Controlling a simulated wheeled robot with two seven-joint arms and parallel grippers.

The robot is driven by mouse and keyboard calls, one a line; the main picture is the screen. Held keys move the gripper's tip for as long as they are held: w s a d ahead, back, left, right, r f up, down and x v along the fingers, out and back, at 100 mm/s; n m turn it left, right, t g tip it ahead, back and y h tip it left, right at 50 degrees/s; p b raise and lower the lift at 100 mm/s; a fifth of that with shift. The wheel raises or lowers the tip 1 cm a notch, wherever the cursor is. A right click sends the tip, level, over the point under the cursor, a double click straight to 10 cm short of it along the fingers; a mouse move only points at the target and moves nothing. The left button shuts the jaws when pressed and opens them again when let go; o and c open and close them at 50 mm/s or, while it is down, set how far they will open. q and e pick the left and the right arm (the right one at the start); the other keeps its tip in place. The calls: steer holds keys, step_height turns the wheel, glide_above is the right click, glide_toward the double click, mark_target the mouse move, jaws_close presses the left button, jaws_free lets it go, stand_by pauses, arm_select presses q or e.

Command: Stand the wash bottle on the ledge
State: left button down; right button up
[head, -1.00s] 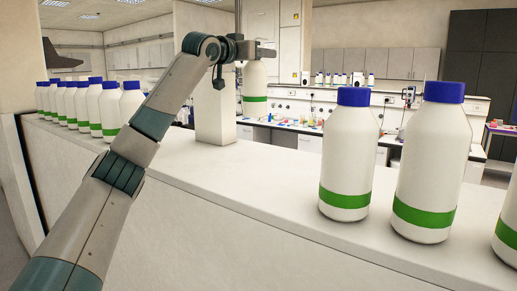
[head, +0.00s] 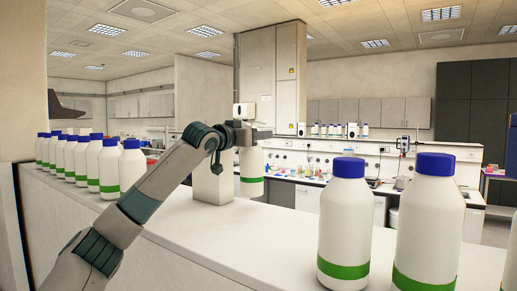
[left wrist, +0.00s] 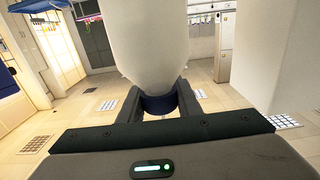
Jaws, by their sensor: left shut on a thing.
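The wash bottle (head: 251,174), white with a green band near its base, hangs upright from my left gripper (head: 247,136). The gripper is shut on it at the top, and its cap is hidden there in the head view. In the left wrist view the white bottle body (left wrist: 155,45) and its dark blue cap (left wrist: 158,103) show between the fingers (left wrist: 160,100). The ledge (head: 190,234) is the long pale top running across the head view. The bottle's base is close to the ledge's far edge; I cannot tell whether it touches. My right gripper is not in view.
A pale square post (head: 212,182) stands just left of the held bottle. Several similar blue-capped bottles (head: 108,170) line the ledge at left. Two large ones (head: 343,225) (head: 428,230) stand at near right. A lab bench (head: 300,180) lies behind.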

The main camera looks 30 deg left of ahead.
mark_target(259, 148)
arm_select(q)
steer(key=shift+f+p, duration=0.75)
steer(key=shift+f, duration=1.25)
steer(key=shift+f, duration=0.15)
steer(key=c, duration=1.3)
jaws_free()
